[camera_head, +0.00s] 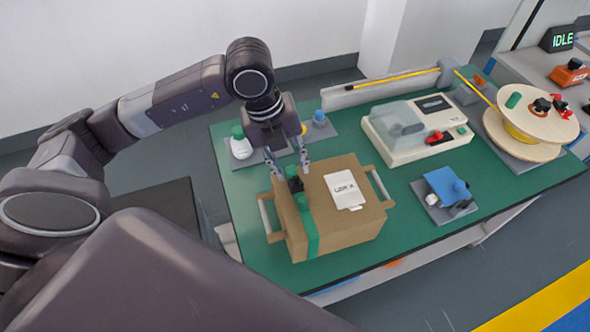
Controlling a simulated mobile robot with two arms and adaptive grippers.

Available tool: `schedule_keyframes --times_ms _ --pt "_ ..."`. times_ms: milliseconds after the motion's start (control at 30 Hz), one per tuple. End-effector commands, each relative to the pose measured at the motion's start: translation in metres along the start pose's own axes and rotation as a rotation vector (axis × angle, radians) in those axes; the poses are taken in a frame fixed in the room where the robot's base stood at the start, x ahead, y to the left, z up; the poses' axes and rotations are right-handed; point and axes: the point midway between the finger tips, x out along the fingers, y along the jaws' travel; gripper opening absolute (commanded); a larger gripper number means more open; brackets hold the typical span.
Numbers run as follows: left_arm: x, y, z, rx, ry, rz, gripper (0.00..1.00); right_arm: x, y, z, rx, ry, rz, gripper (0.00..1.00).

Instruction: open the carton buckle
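A brown carton (351,226) stands on the green table. A green strap (307,230) runs over its left part, and a dark buckle (296,184) sits on the strap at the carton's top. A white label reading "LDPE A" (343,187) lies on the top, to the right of the strap. My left gripper (288,172) points down at the carton's back left, its two fingers spread apart. The fingers are at or just above the buckle; I cannot tell whether they touch it. Nothing is seen held between them. My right gripper is not in view.
The green table (505,192) also holds a cream machine with a red knob (416,132), a blue-topped device (444,187) and a large spool (531,122). A white bottle with a green cap (240,144) stands behind the carton. Bare table lies front right.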

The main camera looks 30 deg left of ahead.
Motion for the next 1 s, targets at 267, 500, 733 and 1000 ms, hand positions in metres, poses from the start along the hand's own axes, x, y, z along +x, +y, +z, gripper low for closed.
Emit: schedule_keyframes --times_ms 267,500,733,1000 --pt "0.032 0.0 -0.001 0.002 0.002 0.0 0.3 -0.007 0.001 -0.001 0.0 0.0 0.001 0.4" --pt "0.035 0.0 0.0 0.003 -0.001 0.0 0.3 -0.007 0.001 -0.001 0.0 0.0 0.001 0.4" --pt "0.035 0.0 0.0 0.003 0.0 0.0 0.12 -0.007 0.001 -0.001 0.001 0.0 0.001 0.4" --pt "0.035 -0.001 0.0 0.002 0.004 -0.002 0.0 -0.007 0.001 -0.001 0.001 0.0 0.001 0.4"
